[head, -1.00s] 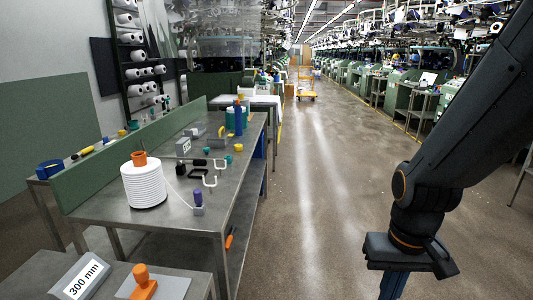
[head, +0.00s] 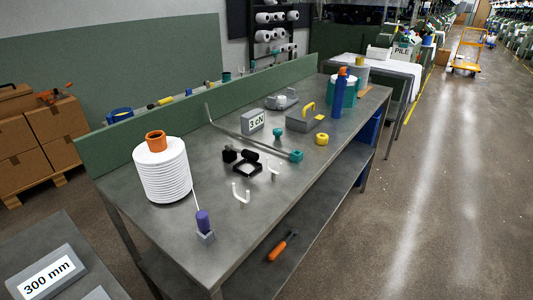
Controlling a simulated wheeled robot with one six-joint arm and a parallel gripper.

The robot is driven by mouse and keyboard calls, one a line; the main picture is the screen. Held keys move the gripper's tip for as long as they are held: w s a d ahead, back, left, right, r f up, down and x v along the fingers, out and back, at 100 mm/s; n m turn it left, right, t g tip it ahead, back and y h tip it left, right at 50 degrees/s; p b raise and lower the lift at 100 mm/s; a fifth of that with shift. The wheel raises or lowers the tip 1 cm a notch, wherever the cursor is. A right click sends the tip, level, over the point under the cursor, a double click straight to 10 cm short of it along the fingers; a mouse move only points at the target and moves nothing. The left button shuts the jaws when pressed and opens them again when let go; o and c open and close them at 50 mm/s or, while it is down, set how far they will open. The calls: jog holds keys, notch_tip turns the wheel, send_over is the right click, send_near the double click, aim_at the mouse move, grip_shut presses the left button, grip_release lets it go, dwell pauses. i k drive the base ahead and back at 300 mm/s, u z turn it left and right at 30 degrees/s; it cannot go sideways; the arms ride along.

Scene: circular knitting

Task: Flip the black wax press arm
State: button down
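A small black device (head: 247,168), which looks like the wax press, sits on the steel workbench (head: 185,225) near its middle. It shows a low square-edged frame and a black block with a short bar (head: 238,155) behind it. Which part is the press arm is too small to tell for sure. White bent hooks stand beside it, one in front (head: 241,196) and one to its right (head: 273,170). My gripper is not in view.
A white yarn cone (head: 161,172) with an orange top stands at the bench's left. A purple-topped peg (head: 204,227) is at the front edge. A long metal rod with a teal end (head: 296,156) lies behind the device.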

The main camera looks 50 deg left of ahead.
aim_at(250, 155)
jog(key=u, duration=0.6)
jog(key=i, duration=1.05)
jog(key=u, duration=1.15)
jog(key=i, duration=0.2)
jog(key=u, duration=0.05)
